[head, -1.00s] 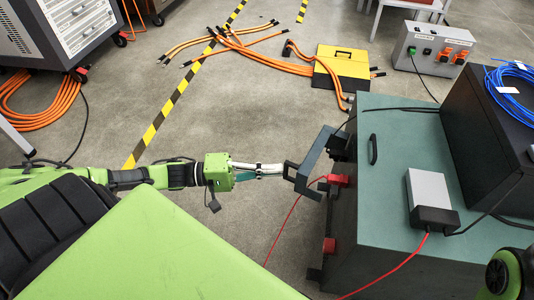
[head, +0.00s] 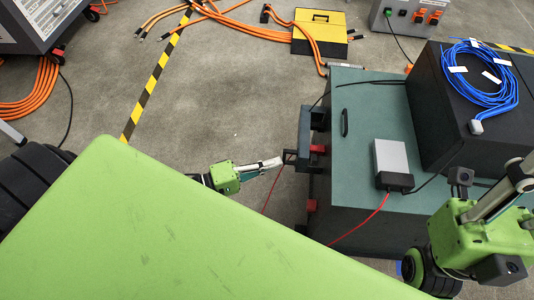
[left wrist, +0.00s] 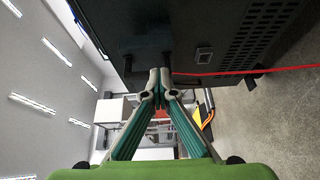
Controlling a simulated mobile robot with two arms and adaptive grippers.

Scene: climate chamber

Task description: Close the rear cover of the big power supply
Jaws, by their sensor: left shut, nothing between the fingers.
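The big power supply (head: 365,110) is a cabinet with a teal top. Its rear cover (head: 303,135), a dark frame-like panel, stands along the cabinet's left side, roughly parallel to it; whether it is fully shut I cannot tell. Red connectors (head: 318,149) show beside it. My left gripper (head: 279,162) is shut and empty, its tips close to the cover's near end; contact is unclear. In the left wrist view, the shut fingertips (left wrist: 159,75) are in front of a dark panel. My right gripper (head: 508,195) is at the right; its finger opening is unclear.
A red cable (head: 358,225) hangs over the near edge. A yellow toolbox (head: 319,33) and orange cables lie beyond.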

